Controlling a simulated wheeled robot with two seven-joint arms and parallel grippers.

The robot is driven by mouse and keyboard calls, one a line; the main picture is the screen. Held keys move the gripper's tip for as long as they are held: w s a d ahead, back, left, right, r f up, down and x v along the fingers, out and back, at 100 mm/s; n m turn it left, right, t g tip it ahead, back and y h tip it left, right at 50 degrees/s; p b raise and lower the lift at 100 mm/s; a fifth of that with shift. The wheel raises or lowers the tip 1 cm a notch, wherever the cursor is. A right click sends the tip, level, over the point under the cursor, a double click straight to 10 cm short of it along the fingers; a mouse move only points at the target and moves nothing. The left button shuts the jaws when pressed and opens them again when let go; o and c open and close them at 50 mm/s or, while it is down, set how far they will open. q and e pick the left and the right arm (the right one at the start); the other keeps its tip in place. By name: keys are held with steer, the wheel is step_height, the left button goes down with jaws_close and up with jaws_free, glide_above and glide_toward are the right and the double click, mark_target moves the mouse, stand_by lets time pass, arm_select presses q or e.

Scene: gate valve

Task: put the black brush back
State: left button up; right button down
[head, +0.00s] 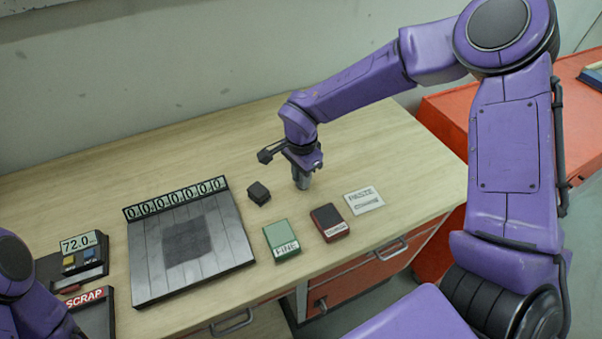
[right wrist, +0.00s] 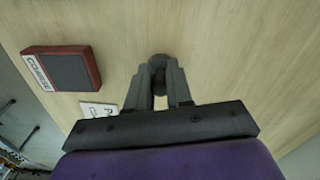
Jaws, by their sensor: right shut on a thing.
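My right gripper (head: 302,180) is over the table, right of a small black block (head: 258,193), pointing down. In the right wrist view the two fingers (right wrist: 160,88) are shut on a small dark round-ended thing (right wrist: 158,61), which I take to be the black brush. The fingers hide most of it, and I cannot tell whether its lower end touches the table. Only purple parts of my left arm show at the lower left; its gripper is out of view.
A green block (head: 281,241), a red-and-black block (head: 329,222) and a white card (head: 363,200) lie near the front edge. A grey plate (head: 150,280) with a number strip (head: 175,198), a display box (head: 80,256) and a SCRAP tray (head: 95,311) are left. The table's back is clear.

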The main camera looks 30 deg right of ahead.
steer(key=shift+w+f, duration=0.3)
steer(key=shift+s, duration=0.1)
steer(key=c, duration=1)
jaws_free()
steer(key=shift+s, duration=0.15)
step_height(320, 180, up, 12)
steer(key=shift+r+b, duration=0.15)
steer(key=shift+b, duration=0.65)
steer(key=shift+a, duration=0.1)
